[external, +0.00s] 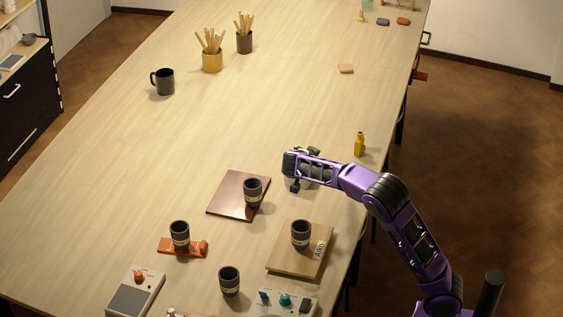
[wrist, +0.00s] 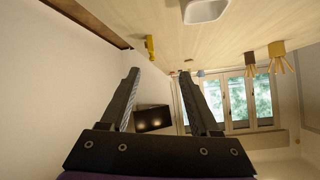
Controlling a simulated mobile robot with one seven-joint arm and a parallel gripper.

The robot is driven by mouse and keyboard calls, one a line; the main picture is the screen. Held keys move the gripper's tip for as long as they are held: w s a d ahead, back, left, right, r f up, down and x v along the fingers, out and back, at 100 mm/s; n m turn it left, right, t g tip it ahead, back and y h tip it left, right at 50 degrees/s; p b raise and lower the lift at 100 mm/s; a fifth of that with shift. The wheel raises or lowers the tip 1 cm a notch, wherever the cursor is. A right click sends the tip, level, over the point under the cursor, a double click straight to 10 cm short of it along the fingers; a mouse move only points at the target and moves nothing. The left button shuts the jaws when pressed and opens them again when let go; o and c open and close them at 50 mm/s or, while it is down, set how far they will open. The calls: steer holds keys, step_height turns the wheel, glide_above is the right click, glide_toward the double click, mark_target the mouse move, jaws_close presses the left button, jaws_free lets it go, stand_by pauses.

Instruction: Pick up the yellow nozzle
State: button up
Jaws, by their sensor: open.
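The yellow nozzle (external: 359,145) stands upright near the right edge of the table in the external view, shaped like a small bottle with a narrow top. It also shows in the wrist view (wrist: 149,46), small, at the upper left, beyond the fingertips and partly cut off by nothing close. My gripper (external: 302,168) is above the table, left of the nozzle and apart from it. In the wrist view my gripper (wrist: 160,72) is open, with nothing between its fingers.
A whitish container (wrist: 206,11) is close to my gripper. Dark cups (external: 253,192) stand on boards nearby. A black mug (external: 163,81) and brush holders (external: 212,61) stand farther back. The table around the nozzle is clear.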

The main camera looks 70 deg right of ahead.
steer(key=n+g+h, duration=0.1)
steer(key=n+h, duration=0.1)
glide_toward(357, 142)
steer(key=x, duration=0.2)
steer(key=p+x, duration=0.1)
steer(key=x, duration=0.3)
steer(key=shift+s+d+p, duration=0.25)
steer(key=shift+s+p, duration=0.15)
steer(key=shift+w+p+x, duration=0.15)
steer(key=shift+p+x, duration=0.25)
steer(key=shift+x, duration=1.05)
steer(key=shift+w+p+x, duration=0.15)
steer(key=shift+p+x, duration=0.2)
steer(key=shift+x, duration=1.15)
steer(key=shift+a+f, duration=0.1)
steer(key=shift+f, duration=0.05)
jaws_close()
